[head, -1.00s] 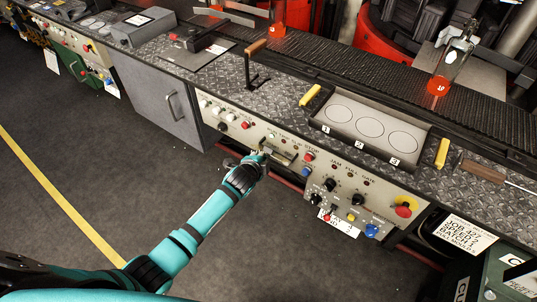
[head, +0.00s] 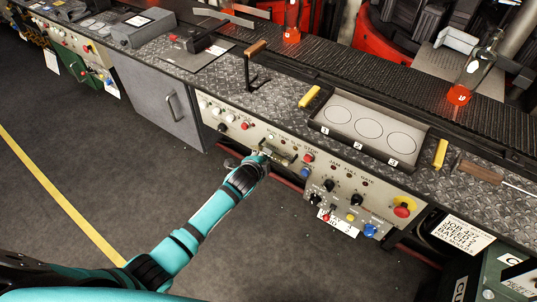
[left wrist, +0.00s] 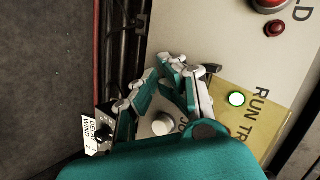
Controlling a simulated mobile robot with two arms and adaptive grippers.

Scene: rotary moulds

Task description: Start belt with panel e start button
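My left gripper (head: 266,151) is at the cream control panel (head: 322,170) on the front of the bench. In the left wrist view its fingers (left wrist: 174,66) come together at the tips with nothing seen between them. A pale round knob or button (left wrist: 162,125) lies below, partly behind the gripper. I cannot tell whether the fingertips touch the panel. The dark belt (head: 400,92) runs behind the bench top. My right gripper is not in view.
A red button (left wrist: 268,3) and red lamp (left wrist: 277,28) sit above the green button. A red emergency knob (head: 402,210) is at right. The floor in front is clear.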

